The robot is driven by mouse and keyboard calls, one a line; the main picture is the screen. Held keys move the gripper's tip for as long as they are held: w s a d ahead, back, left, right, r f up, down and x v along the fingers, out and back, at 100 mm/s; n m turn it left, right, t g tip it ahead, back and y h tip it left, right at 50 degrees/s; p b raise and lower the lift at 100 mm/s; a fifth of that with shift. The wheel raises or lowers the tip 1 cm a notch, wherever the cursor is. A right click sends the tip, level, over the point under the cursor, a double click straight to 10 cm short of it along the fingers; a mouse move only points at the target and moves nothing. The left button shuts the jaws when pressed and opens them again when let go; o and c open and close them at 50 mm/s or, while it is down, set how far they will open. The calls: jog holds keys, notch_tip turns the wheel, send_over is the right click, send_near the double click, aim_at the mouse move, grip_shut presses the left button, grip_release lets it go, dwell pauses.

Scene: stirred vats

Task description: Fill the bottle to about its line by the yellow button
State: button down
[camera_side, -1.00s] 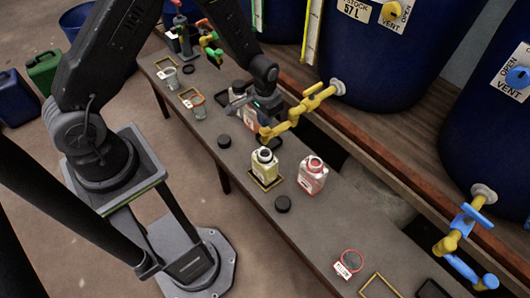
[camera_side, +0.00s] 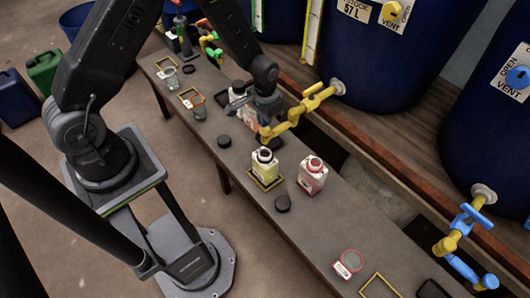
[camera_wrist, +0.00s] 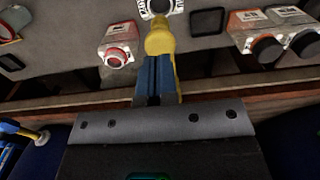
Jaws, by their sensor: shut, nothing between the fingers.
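The yellow button (camera_side: 390,12) is a round knob on a blue vat's white VENT label. A yellow tap (camera_side: 298,115) comes out of that vat's foot. A pale yellow bottle (camera_side: 265,170) with an open dark mouth stands upright in a yellow square frame, close to the spout; its mouth shows at the wrist view's top edge (camera_wrist: 157,6). I cannot read its fill level or line. My gripper (camera_side: 268,115) is beside the yellow tap, away from the button. In the wrist view my gripper's blue fingers (camera_wrist: 156,62) are shut and empty, close to the yellow spout (camera_wrist: 160,38).
A red bottle (camera_side: 312,176) stands right of the yellow one. Dark caps (camera_side: 283,203) lie on the bench. Other bottles (camera_wrist: 255,28) stand on the wrist view's right. A blue tap (camera_side: 462,230) juts out at lower right.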

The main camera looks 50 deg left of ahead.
aim_at(265, 129)
jog(key=shift+f, duration=0.9)
jog(key=shift+f, duration=0.7)
dwell(0.6)
notch_tip(265, 129, up, 8)
jog(key=shift+f, duration=0.1)
dwell(1.2)
